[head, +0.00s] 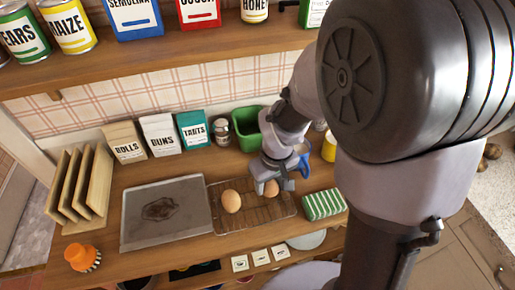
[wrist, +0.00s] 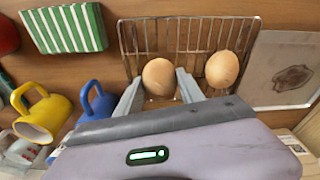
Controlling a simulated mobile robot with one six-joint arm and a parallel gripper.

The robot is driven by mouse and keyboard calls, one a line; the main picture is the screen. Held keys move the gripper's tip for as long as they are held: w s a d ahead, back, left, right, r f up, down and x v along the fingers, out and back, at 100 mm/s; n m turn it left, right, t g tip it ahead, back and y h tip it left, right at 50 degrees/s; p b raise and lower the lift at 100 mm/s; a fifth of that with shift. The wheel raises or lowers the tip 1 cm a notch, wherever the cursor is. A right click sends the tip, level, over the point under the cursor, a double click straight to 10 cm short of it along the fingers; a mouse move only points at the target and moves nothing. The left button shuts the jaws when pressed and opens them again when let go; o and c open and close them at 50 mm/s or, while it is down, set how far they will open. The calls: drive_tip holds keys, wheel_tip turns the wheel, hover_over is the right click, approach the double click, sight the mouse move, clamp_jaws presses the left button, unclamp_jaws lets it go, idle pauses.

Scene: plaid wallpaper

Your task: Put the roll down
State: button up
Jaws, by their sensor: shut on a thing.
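My gripper (head: 272,184) is shut on a brown, egg-shaped roll (wrist: 158,76), with one finger on each side of it. The held roll also shows in the head view (head: 271,190), partly hidden by the fingers. It is over the right part of a wire cooling rack (head: 246,222); I cannot tell whether it touches the wires. A second roll (head: 231,201) lies on the rack to the left of it, apart from my gripper. In the wrist view this other roll (wrist: 222,69) is to the right of the held one, on the same rack (wrist: 190,24).
A stained baking tray (head: 140,222) lies left of the rack. A green-striped cloth or sponge (head: 324,204) is to the right. A blue mug (wrist: 100,103) and yellow mug (wrist: 43,119) stand near my gripper. A green tub (head: 247,128) and packets are behind, below a shelf (head: 160,52).

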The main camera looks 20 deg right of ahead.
sight(269, 190)
drive_tip(key=shift+f+b, duration=0.75)
drive_tip(key=shift+f, duration=0.85)
drive_tip(key=shift+s+f, duration=0.1)
drive_tip(key=shift+f, duration=0.1)
drive_tip(key=o, duration=1.4)
drive_tip(key=shift+c, duration=0.2)
